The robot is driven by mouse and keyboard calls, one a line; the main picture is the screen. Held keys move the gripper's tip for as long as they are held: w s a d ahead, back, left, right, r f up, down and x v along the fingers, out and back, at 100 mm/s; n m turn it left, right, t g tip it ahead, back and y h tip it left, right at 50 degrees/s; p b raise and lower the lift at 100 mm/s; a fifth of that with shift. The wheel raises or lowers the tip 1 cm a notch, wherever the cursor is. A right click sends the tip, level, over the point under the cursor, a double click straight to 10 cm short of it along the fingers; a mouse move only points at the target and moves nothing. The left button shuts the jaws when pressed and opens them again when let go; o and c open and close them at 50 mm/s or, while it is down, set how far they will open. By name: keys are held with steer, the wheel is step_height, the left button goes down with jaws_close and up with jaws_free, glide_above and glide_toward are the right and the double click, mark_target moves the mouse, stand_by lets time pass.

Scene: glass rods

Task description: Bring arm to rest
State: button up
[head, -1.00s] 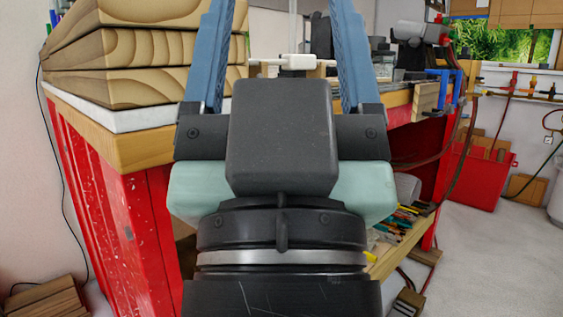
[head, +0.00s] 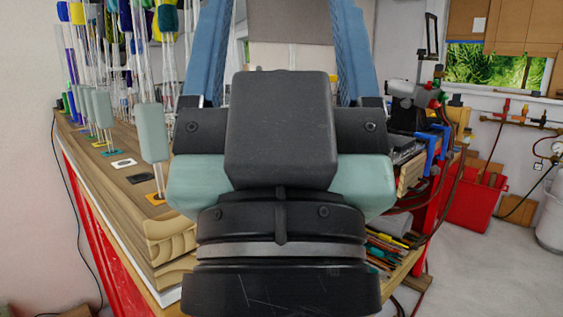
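My gripper (head: 282,20) fills the middle of the head view, seen from behind. Its two blue fingers stand wide apart and run up to the top edge of the picture, so their tips are not clearly seen. I see nothing held between the fingers. Several glass rods (head: 140,50) with coloured ends stand upright at the left on a layered wooden block (head: 172,240). A rod with a pale green block (head: 152,132) stands nearest, just left of my gripper in the picture.
The wooden block lies on a red workbench (head: 105,250). Tools (head: 385,250) lie on a lower shelf right of my gripper. Grey floor (head: 480,270) is clear at the lower right.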

step_height(320, 180, up, 19)
steer(key=p, duration=1.6)
steer(key=shift+r+p, duration=0.15)
steer(key=shift+p, duration=0.25)
